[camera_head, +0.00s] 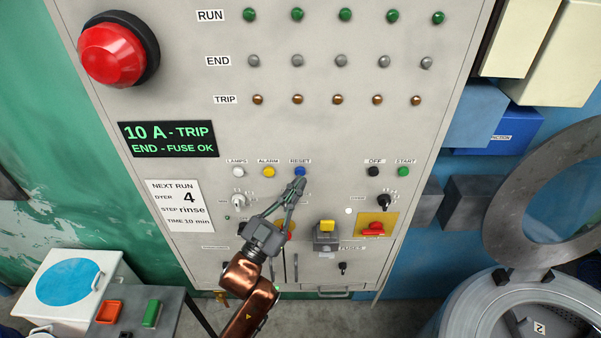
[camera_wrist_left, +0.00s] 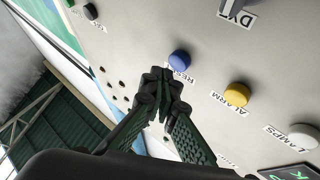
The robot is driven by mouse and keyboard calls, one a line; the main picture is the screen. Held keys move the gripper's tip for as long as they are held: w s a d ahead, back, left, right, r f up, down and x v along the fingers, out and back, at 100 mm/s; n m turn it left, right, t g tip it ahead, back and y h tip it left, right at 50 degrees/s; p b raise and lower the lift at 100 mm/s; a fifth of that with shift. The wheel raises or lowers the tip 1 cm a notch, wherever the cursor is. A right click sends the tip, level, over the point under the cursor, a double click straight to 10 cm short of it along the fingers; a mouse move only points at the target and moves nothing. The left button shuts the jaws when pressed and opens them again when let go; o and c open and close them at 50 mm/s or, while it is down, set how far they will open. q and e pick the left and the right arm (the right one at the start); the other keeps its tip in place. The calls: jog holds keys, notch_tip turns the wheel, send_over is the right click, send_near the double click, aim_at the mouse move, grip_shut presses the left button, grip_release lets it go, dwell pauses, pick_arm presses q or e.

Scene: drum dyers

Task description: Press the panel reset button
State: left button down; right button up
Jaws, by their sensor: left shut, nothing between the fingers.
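The blue RESET button (camera_head: 299,171) sits on the grey control panel (camera_head: 330,130), under its RESET label, right of a yellow ALARM button (camera_head: 269,172) and a white LAMPS button (camera_head: 238,172). My left gripper (camera_head: 297,183) is shut and empty, its tips just below the blue button in the head view. In the left wrist view the blue button (camera_wrist_left: 180,60) shows just beyond the closed fingertips (camera_wrist_left: 161,84), and its face is uncovered. I cannot tell whether the tips touch it. My right gripper is not in view.
A black OFF button (camera_head: 373,171) and a green START button (camera_head: 403,172) lie to the right. A display (camera_head: 168,139) reads "10 A - TRIP, END - FUSE OK". A large red button (camera_head: 113,53) is at upper left. Knobs and switches crowd the panel below.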

pick_arm(q)
jog(key=shift+s+p, duration=0.5)
jog(key=shift+s, duration=2.05)
jog(key=shift+w, duration=0.1)
